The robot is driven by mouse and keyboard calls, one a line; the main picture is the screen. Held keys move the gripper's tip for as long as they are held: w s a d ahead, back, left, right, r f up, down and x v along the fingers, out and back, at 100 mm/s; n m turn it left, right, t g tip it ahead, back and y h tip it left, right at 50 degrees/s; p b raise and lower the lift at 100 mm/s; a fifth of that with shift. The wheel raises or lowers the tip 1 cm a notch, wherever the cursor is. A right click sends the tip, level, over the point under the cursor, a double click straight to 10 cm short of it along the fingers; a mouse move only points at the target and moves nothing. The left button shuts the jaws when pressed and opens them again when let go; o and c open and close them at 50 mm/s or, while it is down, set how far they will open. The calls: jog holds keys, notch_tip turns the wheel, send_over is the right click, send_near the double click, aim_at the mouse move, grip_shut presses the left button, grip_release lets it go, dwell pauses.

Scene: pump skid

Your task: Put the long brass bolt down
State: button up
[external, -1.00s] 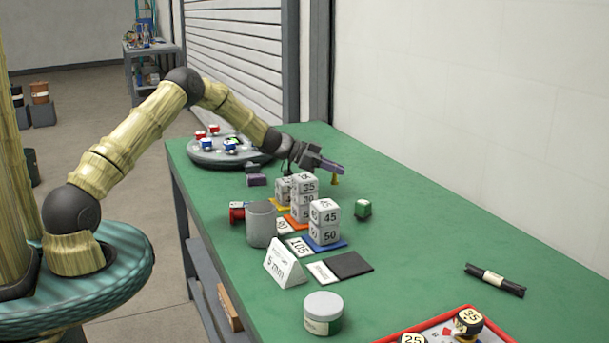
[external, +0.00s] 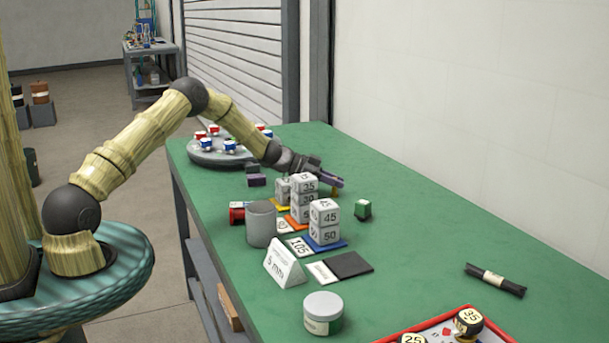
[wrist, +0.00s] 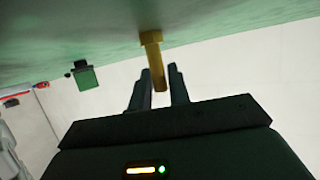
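The long brass bolt (wrist: 153,55) stands upright, head down, at the green table surface in the wrist view, where the picture is upside down. Its head appears to touch the table. Its shank end reaches between the fingertips of my gripper (wrist: 158,80). The fingers are apart, with a narrow gap showing on each side of the shank. In the external view my gripper (external: 334,181) is low over the far part of the green table (external: 420,230), beyond the numbered blocks. The bolt is mostly hidden there behind the gripper.
Stacked grey numbered blocks (external: 325,220) stand nearer the camera than my gripper. A grey cup (external: 261,223) and a round turntable (external: 212,157) are to the left. The table toward the wall is clear.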

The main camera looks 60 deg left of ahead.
jog(key=shift+o, duration=1.3)
jog(key=shift+r, duration=0.1)
jog(key=shift+r+p, duration=0.1)
jog(key=shift+p, duration=0.25)
jog(key=shift+s+a, duration=0.2)
jog(key=shift+s, duration=0.1)
jog(key=b+v, duration=0.2)
jog(key=v, duration=0.8)
jog(key=shift+s+r, duration=0.2)
jog(key=shift+s+a+r, duration=0.2)
jog(key=shift+s, duration=0.15)
